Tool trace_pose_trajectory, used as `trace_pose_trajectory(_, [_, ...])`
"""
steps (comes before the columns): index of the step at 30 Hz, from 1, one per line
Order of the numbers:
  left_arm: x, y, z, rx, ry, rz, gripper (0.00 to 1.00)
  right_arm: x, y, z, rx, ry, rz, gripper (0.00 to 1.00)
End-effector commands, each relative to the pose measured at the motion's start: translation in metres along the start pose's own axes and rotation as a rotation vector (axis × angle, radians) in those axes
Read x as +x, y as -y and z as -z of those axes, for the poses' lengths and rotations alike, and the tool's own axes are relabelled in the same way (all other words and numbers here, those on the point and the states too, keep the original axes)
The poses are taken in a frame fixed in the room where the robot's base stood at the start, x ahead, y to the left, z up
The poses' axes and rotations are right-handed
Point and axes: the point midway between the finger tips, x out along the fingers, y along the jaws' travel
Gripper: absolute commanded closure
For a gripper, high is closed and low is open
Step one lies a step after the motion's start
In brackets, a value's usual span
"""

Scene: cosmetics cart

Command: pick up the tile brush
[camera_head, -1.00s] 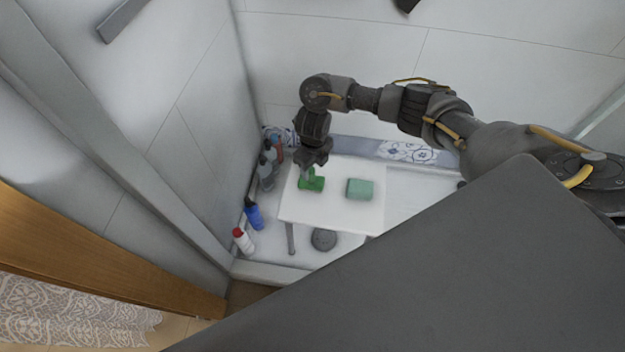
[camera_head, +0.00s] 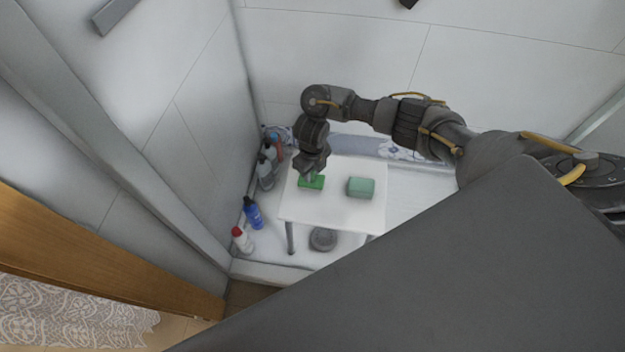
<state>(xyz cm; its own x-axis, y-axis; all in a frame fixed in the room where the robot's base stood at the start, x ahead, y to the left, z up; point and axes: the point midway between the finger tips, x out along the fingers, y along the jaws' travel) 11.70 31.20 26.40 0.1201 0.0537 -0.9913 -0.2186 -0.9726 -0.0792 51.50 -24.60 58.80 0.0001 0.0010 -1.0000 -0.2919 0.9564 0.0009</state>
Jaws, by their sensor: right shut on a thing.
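The tile brush (camera_head: 311,183) is the bright green piece on the left part of the white table, in the head view. My right gripper (camera_head: 312,173) points down at it from above and is shut on it. The fingers cover the brush's upper part. I cannot tell whether the brush touches the table top or is just above it. My left gripper is not in view.
A pale green block (camera_head: 360,188) sits on the white table (camera_head: 335,212), right of the brush. A blue bottle (camera_head: 252,213), a white bottle with a red cap (camera_head: 241,240) and grey bottles (camera_head: 265,172) stand left of the table, by the wall. A round grey thing (camera_head: 322,239) lies below.

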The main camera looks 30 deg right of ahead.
Motion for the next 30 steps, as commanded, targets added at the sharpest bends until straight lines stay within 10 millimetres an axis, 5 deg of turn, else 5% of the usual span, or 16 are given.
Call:
trace_pose_trajectory(16, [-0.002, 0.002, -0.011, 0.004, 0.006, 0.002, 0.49, -0.013, 0.0, -0.001, -0.002, 0.001, 0.001, 1.0])
trace_pose_trajectory(21, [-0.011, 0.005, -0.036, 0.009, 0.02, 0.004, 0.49, -0.043, -0.003, 0.001, -0.006, 0.002, 0.002, 1.0])
trace_pose_trajectory(30, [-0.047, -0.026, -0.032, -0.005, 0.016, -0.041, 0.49, -0.101, -0.046, 0.042, -0.01, -0.001, 0.0, 1.0])
